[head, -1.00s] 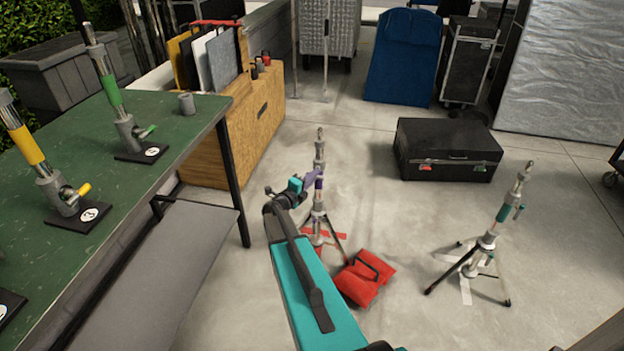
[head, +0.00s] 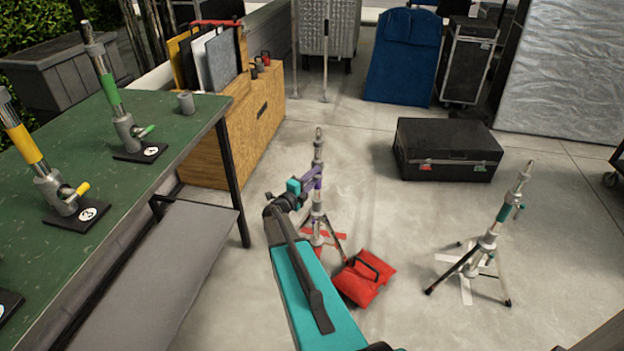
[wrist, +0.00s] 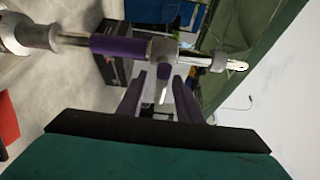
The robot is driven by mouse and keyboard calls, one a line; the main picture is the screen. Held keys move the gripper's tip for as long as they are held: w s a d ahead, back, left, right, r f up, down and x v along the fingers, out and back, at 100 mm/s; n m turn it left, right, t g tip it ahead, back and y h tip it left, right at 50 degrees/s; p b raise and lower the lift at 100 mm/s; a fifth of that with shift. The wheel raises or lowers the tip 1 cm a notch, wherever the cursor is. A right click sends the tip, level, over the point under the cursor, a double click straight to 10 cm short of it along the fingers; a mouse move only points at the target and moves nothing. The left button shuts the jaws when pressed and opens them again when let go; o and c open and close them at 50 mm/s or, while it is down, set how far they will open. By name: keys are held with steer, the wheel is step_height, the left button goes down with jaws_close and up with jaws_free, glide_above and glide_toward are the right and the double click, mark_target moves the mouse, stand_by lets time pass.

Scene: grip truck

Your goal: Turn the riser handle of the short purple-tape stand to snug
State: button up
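The short purple-tape stand (head: 317,205) stands upright on the concrete floor, a purple band around its riser. In the wrist view the riser lies sideways across the top, with the purple tape (wrist: 118,47) left of a grey collar (wrist: 161,50). The riser handle (wrist: 163,76), with a purple grip, sticks out from the collar toward my gripper. My gripper (wrist: 158,92) has its two purple fingers apart, one on each side of the handle, with gaps visible. In the head view my gripper (head: 311,177) is at the stand's upper part; the handle is hard to make out there.
A red sandbag (head: 364,280) lies by the stand's foot. A teal-tape stand (head: 490,240) stands to the right. A black case (head: 447,150) sits behind. A green table (head: 190,128) with yellow and green taped posts is at left. Floor between the stands is mostly open.

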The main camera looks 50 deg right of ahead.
steer(key=shift+w, duration=0.1)
steer(key=shift+a+r, duration=0.1)
steer(key=shift+a, duration=0.05)
steer(key=s+a, duration=0.2)
steer(key=a, duration=1.1)
steer(key=shift+s+a, duration=0.15)
steer(key=shift+a, duration=0.05)
